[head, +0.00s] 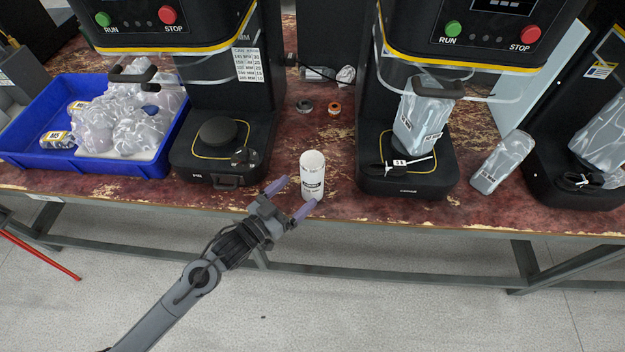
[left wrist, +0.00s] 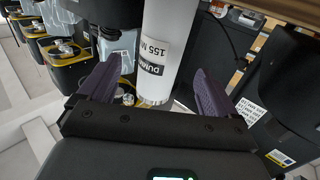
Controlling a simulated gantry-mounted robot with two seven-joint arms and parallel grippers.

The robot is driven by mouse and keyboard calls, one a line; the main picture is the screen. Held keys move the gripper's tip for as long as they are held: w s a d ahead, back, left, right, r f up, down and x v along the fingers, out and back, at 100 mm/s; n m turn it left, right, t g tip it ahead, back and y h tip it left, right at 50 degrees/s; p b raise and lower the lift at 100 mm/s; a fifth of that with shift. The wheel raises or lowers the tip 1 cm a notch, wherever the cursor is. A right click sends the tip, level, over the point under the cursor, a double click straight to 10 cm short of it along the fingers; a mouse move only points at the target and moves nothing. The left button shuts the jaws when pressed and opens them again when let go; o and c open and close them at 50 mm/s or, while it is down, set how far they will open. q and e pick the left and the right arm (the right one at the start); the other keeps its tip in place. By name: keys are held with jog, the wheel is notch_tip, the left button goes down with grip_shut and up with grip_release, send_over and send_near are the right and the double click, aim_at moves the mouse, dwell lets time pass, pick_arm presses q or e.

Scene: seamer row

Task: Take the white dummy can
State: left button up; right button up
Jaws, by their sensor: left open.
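The white dummy can (head: 312,174) stands upright near the front edge of the worn red table, between two black seamer machines. It has a dark label band low on its side. My left gripper (head: 290,196) is open, with one purple finger at the can's left and the other in front of its lower right. My right gripper is not in view.
A blue bin (head: 60,100) with bagged items stands at the left. The left seamer (head: 215,150) and right seamer (head: 405,180) flank the can. A bagged can (head: 420,113) sits on the right seamer; another bagged item (head: 502,162) lies on the table. Two small rings (head: 334,108) lie behind the can.

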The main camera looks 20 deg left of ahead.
aim_at(304, 184)
pick_arm(q)
jog(key=shift+x, duration=0.85)
jog(key=shift+w+d+b, duration=0.2)
jog(key=shift+w+b, duration=0.4)
jog(key=x, duration=0.2)
jog(key=b+x, duration=0.1)
jog(key=x, duration=0.1)
jog(key=shift+r, duration=0.2)
jog(key=shift+a, duration=0.1)
jog(key=shift+c, duration=0.5)
jog(key=c, duration=1)
jog(key=shift+c, duration=0.4)
jog(key=shift+r, duration=0.1)
